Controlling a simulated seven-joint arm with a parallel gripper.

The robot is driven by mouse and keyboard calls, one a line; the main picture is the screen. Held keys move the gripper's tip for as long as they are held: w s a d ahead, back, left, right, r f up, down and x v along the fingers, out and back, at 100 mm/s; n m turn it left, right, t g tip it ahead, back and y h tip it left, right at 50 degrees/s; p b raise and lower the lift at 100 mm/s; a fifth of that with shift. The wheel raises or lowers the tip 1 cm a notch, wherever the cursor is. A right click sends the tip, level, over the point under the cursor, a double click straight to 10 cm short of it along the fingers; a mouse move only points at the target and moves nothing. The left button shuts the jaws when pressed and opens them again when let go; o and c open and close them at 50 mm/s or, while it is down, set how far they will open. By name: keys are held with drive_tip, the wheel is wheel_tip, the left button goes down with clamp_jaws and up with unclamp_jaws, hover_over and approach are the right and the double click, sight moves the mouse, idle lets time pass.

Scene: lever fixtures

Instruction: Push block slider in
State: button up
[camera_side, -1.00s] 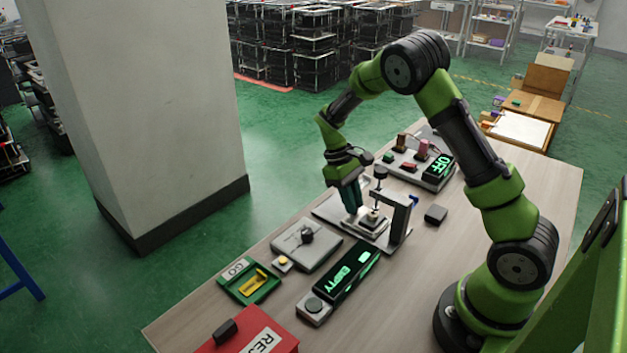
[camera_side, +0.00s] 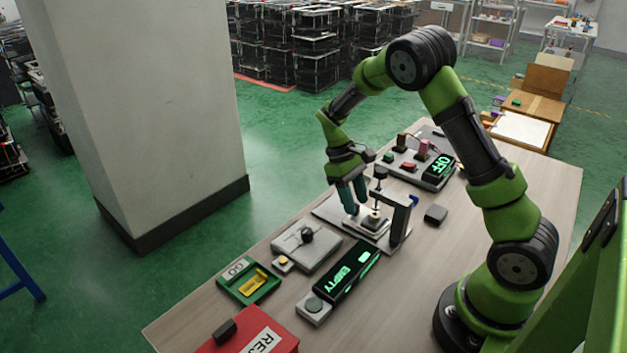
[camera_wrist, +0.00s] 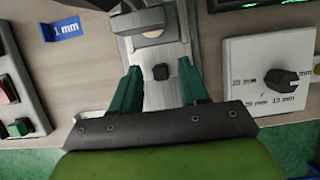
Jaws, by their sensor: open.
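The slider (camera_wrist: 158,92) is a light grey strip with a small dark knob (camera_wrist: 160,72) on top, in the middle of the wrist view. It runs up towards a grey press fixture (camera_side: 402,218) with an upright frame and a dark top knob (camera_side: 380,172). A pale round piece (camera_wrist: 152,34) shows at the fixture end in the wrist view. My gripper (camera_side: 351,208) is open and empty. Its two teal fingers (camera_wrist: 160,88) stand on either side of the strip in the wrist view. I cannot tell whether they touch it.
A grey dial box (camera_side: 306,247) and a display reading EMPTY (camera_side: 350,270) stand nearer the front. A green GO tray (camera_side: 248,281) and a red box (camera_side: 250,335) are at the front left. An OFF panel (camera_side: 437,172) is behind. A dark block (camera_side: 436,214) lies right of the fixture.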

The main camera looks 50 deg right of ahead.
drive_tip(key=v, duration=1.5)
drive_tip(key=shift+r, duration=0.4)
drive_tip(key=s+a+r+m+t+y, duration=0.1)
drive_tip(key=s+a+r+m+t, duration=0.1)
drive_tip(key=s+a+t, duration=0.4)
drive_tip(key=s+a+r+m+t+y, duration=0.1)
drive_tip(key=s+a+r+t, duration=0.3)
drive_tip(key=s+a, duration=0.4)
drive_tip(key=s+m+t, duration=0.1)
drive_tip(key=s, duration=0.3)
drive_tip(key=shift+a+t, duration=0.15)
drive_tip(key=shift+t, duration=0.25)
